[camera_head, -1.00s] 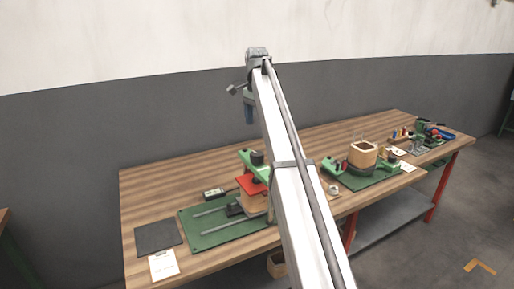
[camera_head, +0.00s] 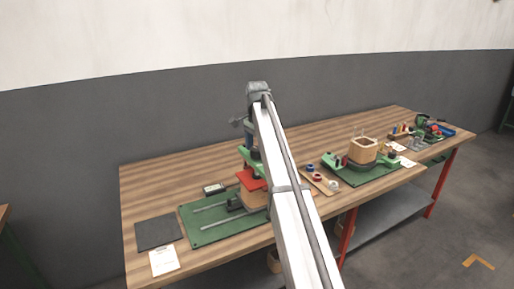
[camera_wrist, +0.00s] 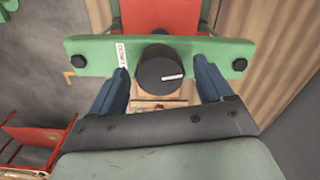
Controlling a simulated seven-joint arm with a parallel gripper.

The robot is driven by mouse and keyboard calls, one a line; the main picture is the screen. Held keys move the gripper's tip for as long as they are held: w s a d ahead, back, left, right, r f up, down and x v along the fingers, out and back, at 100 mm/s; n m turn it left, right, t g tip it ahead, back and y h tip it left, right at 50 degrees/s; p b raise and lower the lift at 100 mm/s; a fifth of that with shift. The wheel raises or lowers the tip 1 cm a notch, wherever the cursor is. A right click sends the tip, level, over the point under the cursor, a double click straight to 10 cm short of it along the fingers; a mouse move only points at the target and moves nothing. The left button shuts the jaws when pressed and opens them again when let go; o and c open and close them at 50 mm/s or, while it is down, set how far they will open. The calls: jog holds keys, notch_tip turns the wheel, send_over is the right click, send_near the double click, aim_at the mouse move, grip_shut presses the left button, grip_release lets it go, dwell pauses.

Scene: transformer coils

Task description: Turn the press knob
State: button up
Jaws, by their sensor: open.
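The press knob (camera_wrist: 162,69) is a round black knob with a white pointer line, seen from above in the wrist view. It sits on the middle of the press's green crossbar (camera_wrist: 95,57), beside a small white label (camera_wrist: 122,52). The pointer line points right. My gripper (camera_wrist: 160,66) is open, with one blue finger on each side of the knob and gaps between fingers and knob. In the head view the press's red plate (camera_head: 250,180) and green top show beside my arm. The knob cannot be made out there.
The press stands on a green base (camera_head: 205,224) with rails on the wooden table (camera_head: 160,190). A tray of spools (camera_head: 320,180) and a wooden coil form (camera_head: 363,150) stand right. Black bolts (camera_wrist: 239,64) flank the knob.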

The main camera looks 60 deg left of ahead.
aim_at(257, 149)
jog(key=c, duration=1)
jog(key=shift+c, duration=0.2)
jog(key=shift+m, duration=0.4)
jog(key=o, duration=1)
jog(key=shift+o, duration=0.2)
jog(key=shift+r, duration=0.1)
notch_tip(257, 149, up, 14)
jog(key=shift+f, duration=0.2)
